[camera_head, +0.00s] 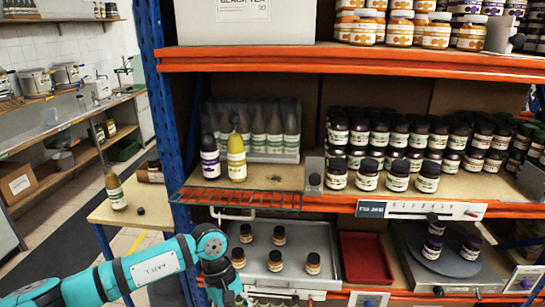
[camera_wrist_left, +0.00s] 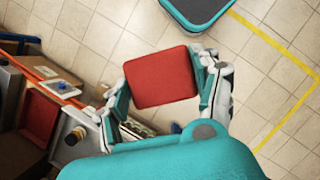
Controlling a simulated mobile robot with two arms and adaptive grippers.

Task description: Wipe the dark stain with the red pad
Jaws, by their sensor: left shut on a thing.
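The red pad (camera_wrist_left: 161,77) is a flat, roughly square piece in the left wrist view. My left gripper (camera_wrist_left: 163,80) is shut on it, with a finger on each side edge. In the head view my left arm comes in from the lower left and its end runs off the bottom edge, so gripper and pad are hidden there. A small dark stain (camera_head: 275,178) shows on the middle shelf board, right of the yellow-green bottle (camera_head: 236,158). The pad is apart from it. My right gripper is in neither view.
A dark-capped bottle (camera_head: 210,157) stands beside the yellow-green one. A wire rack (camera_head: 240,199) juts from the shelf front before the stain. Below are a metal tray (camera_head: 317,232) with several jars and a red bin (camera_head: 365,258). Many dark jars (camera_head: 367,175) stand to the right.

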